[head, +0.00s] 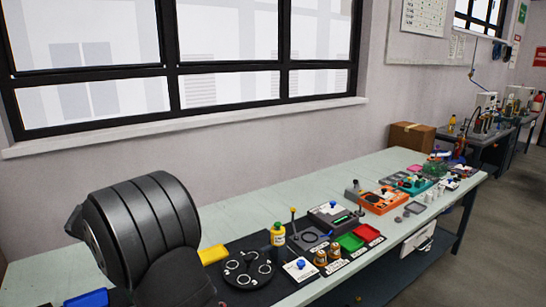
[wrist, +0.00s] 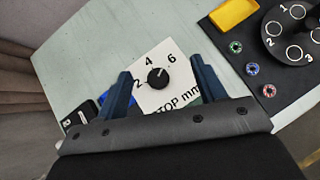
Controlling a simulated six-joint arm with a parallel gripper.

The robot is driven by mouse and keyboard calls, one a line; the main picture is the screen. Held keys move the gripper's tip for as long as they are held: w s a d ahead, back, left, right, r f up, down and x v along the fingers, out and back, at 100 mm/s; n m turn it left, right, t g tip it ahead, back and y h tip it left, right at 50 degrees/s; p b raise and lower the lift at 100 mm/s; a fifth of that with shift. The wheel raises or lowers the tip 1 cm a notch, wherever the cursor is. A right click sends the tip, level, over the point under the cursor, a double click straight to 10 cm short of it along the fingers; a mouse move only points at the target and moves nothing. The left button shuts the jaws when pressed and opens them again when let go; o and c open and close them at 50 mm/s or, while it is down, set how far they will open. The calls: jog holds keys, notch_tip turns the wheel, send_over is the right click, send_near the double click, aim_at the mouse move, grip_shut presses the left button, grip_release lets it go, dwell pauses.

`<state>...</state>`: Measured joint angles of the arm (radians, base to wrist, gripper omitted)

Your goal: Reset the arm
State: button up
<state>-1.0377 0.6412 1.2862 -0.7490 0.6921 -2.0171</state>
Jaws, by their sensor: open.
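My gripper (wrist: 159,65) shows in the wrist view with its two dark blue fingers wide apart and nothing held between them. Behind the gap between the fingers is a white panel (wrist: 182,59) with a black knob (wrist: 158,78) and the marks 2, 4 and 6. I cannot tell how far the fingers are from the panel. In the head view my dark arm fills the lower left, and my gripper's fingers are not visible there.
A yellow tray (head: 213,254) and a black base with numbered rings (head: 247,269) lie right of my arm on the pale bench (head: 262,197). Small coloured rings (wrist: 252,69) lie on the black mat. Windows line the wall behind.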

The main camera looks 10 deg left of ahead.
jog(key=w+d+f+m+h, duration=0.2)
jog(key=w+d, duration=0.5)
jog(key=d, duration=0.3)
jog(key=s+d+f+m+h, duration=0.2)
jog(key=s+d+f, duration=0.4)
jog(key=s+f, duration=0.3)
jog(key=shift+s+d+m+t, duration=0.25)
jog(key=shift+s+m, duration=0.25)
jog(key=shift+m, duration=0.4)
jog(key=w+a+r+n+y, duration=0.25)
jog(key=w+a+r, duration=0.25)
jog(key=w+r, duration=0.3)
jog(key=a, duration=0.1)
jog(key=a+r+n, duration=0.1)
jog(key=a, duration=0.1)
jog(key=a+r+n, duration=0.1)
jog(key=a, duration=0.1)
jog(key=shift+a+y, duration=0.25)
jog(key=shift+d, duration=0.15)
